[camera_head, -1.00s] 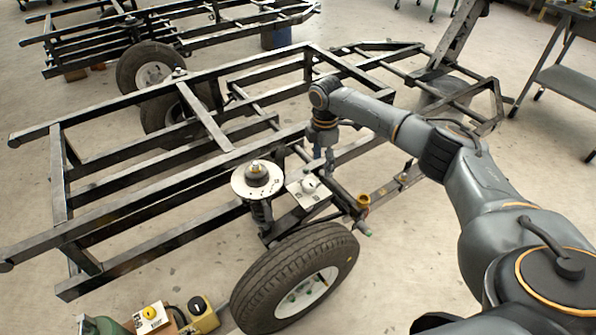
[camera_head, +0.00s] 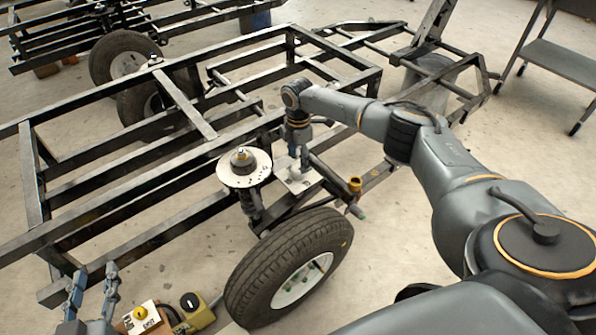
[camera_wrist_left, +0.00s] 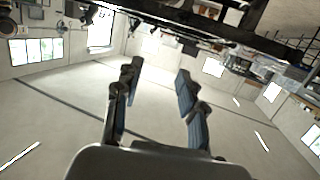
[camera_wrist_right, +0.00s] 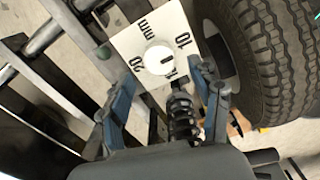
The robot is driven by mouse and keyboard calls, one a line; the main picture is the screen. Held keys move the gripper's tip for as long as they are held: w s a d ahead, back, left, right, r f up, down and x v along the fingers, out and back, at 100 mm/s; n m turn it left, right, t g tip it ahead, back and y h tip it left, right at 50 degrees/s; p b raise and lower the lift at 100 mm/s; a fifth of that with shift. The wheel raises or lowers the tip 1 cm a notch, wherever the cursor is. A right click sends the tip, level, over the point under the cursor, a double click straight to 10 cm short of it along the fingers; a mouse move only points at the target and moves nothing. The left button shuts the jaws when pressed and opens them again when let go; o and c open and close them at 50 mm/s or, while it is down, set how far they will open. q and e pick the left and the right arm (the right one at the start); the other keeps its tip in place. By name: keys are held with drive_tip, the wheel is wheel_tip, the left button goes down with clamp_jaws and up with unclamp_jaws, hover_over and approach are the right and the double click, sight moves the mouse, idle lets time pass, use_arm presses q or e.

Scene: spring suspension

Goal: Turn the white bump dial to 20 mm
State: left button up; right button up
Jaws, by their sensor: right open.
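The white bump dial (camera_wrist_right: 158,58) sits on a white plate (camera_wrist_right: 128,44) marked "20 mm" and "10" in the right wrist view. A short dark mark shows on the dial; its exact reading is unclear. In the head view the plate (camera_head: 288,186) lies on the frame beside the wheel. My right gripper (camera_head: 301,162) is above the plate, pointing down. In the right wrist view its fingers (camera_wrist_right: 168,78) are spread and empty, on either side of the plate's lower part. My left gripper (camera_head: 93,280) is open and empty at the lower left, and also in the left wrist view (camera_wrist_left: 157,75).
A tyre (camera_head: 285,268) stands in front of the plate. A spring strut with a round white top plate (camera_head: 243,180) is left of it. A yellow-topped fitting (camera_head: 354,185) is to the right. Boxes with yellow (camera_head: 140,313) and black knobs (camera_head: 190,301) stand at the lower left.

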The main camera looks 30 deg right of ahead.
sight(298, 168)
wheel_tip(298, 168, down, 4)
drive_tip(key=shift+f+b, duration=0.2)
drive_tip(key=shift+b, duration=0.5)
use_arm(q)
wheel_tip(298, 168, up, 8)
drive_tip(key=d+t+h, duration=0.1)
drive_tip(key=t, duration=0.4)
drive_tip(key=shift+w+d, duration=0.15)
use_arm(e)
drive_tip(key=shift+f, duration=0.3)
use_arm(q)
drive_tip(key=shift+r, duration=0.1)
use_arm(e)
drive_tip(key=shift+c, duration=0.4)
drive_tip(key=c, duration=1.1)
